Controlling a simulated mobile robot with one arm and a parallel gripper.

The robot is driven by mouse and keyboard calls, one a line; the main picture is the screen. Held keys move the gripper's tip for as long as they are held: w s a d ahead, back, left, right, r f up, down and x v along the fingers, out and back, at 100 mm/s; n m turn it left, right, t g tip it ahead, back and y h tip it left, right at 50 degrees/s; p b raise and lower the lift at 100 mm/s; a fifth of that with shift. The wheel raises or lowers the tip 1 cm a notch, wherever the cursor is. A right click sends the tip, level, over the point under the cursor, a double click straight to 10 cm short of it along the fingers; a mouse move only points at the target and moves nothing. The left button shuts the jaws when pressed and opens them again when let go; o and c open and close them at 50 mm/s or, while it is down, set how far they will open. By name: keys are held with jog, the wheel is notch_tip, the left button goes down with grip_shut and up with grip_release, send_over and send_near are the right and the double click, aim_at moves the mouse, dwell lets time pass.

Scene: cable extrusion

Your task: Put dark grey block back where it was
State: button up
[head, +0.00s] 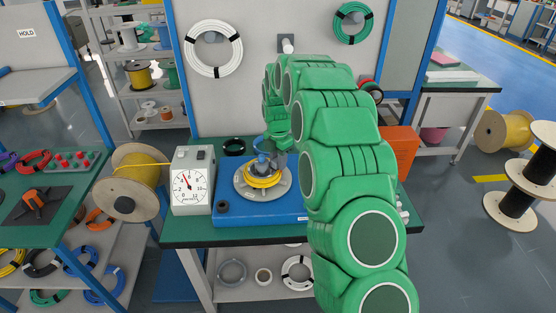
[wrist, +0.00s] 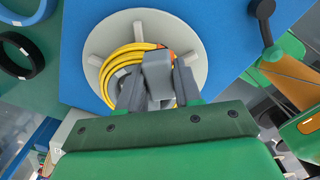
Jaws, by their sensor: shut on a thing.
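My gripper (wrist: 158,88) is shut on a grey block (wrist: 157,70), which shows between its two dark fingers in the wrist view. The block is over the yellow cable coil (wrist: 117,68) on a round light-grey plate (wrist: 190,38). I cannot tell whether the block touches the coil or plate. In the head view my gripper (head: 271,148) is just above the coil (head: 262,180) and plate (head: 246,190), on a blue base (head: 290,209). My green arm and gripper largely hide the block there.
A white dial gauge box (head: 192,183) stands left of the blue base, beside a spool of yellow cable (head: 135,172). A black ring (head: 234,146) lies behind on the green bench (head: 195,242). An orange box (head: 401,147) stands to the right, behind my arm.

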jog(key=shift+f, duration=0.2)
jog(key=o, duration=1)
jog(key=shift+c, duration=0.2)
jog(key=shift+r, duration=0.15)
